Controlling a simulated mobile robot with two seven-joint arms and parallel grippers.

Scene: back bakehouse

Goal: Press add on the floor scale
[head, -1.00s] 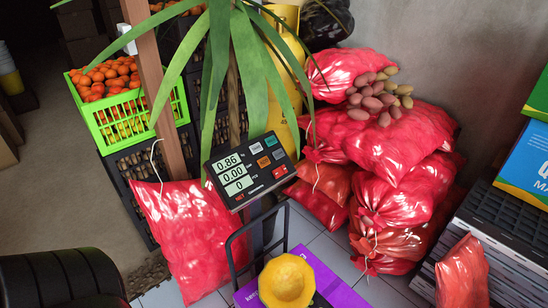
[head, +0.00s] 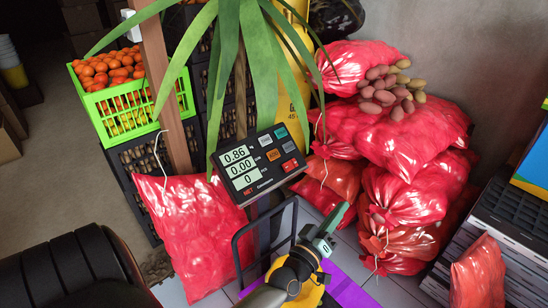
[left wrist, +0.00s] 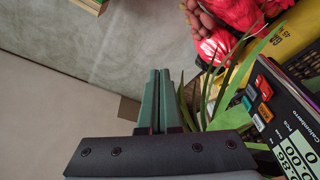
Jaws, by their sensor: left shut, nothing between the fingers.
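The floor scale's black panel (head: 258,165) stands on its post in the middle of the head view. Its displays read 0.86, 0.00 and 0. Grey, blue, orange and red buttons sit on its right half; their labels are too small to read. My left gripper (head: 335,220) is shut and empty, right of and below the panel, apart from it. In the left wrist view its green fingers (left wrist: 158,100) lie together, and the panel (left wrist: 290,115) shows sideways at the right edge, clear of the fingertips. My right gripper is out of view.
Long plant leaves (head: 228,70) hang down just above the panel. Red net sacks (head: 415,140) are piled to the right, and another sack (head: 195,230) leans at left. A green crate of oranges (head: 115,90) stands behind. A purple thing (head: 350,292) lies below, partly hidden by my arm.

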